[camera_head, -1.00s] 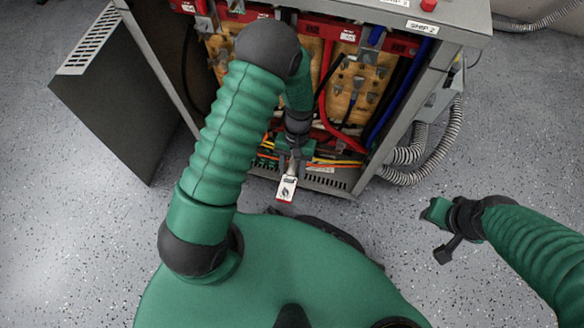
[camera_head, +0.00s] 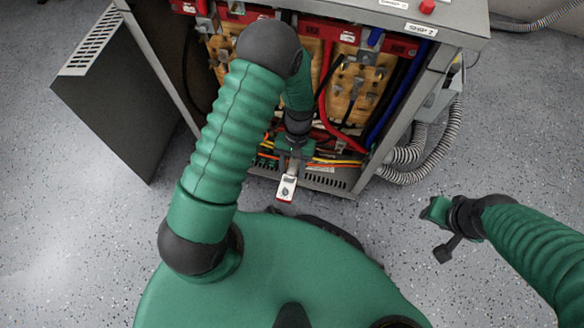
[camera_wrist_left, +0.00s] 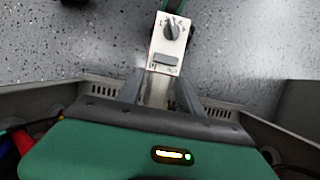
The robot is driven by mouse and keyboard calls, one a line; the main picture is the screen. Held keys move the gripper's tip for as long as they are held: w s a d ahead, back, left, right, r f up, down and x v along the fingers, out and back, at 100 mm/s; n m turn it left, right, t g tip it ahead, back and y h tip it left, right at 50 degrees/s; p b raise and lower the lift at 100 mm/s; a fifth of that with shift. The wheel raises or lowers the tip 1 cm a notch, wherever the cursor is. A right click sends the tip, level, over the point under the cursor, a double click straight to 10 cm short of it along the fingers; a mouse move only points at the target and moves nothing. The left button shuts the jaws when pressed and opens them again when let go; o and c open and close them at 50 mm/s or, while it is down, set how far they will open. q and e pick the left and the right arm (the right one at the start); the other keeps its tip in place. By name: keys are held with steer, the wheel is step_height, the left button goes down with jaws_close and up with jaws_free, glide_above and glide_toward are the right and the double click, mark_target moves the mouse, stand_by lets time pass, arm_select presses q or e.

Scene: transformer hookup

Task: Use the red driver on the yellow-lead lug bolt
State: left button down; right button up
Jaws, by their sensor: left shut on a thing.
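Yellow leads (camera_head: 335,161) run low in the cabinet beside the gripper; the lug bolt cannot be made out. My right gripper (camera_head: 440,228) is over bare floor at the right, and its jaw state is unclear.
The open cabinet (camera_head: 365,190) holds tan coil blocks (camera_head: 357,85), a red bar and red, blue and black cables. A detached grey panel (camera_head: 120,110) stands at its left. Grey corrugated conduits (camera_head: 440,160) hang at its right.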

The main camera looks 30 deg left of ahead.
arm_select(q)
steer(key=shift+s+d+r+p, duration=0.15)
steer(key=shift+s+p, duration=0.2)
steer(key=shift+s, duration=0.2)
steer(key=shift+s+d+f+p, duration=0.1)
steer(key=shift+s+d+p, duration=0.05)
steer(key=shift+s+p, duration=0.3)
steer(key=shift+s+d+p, duration=0.25)
steer(key=shift+s+p, duration=0.15)
steer(key=shift+s, duration=0.8)
steer(key=shift+r, duration=0.1)
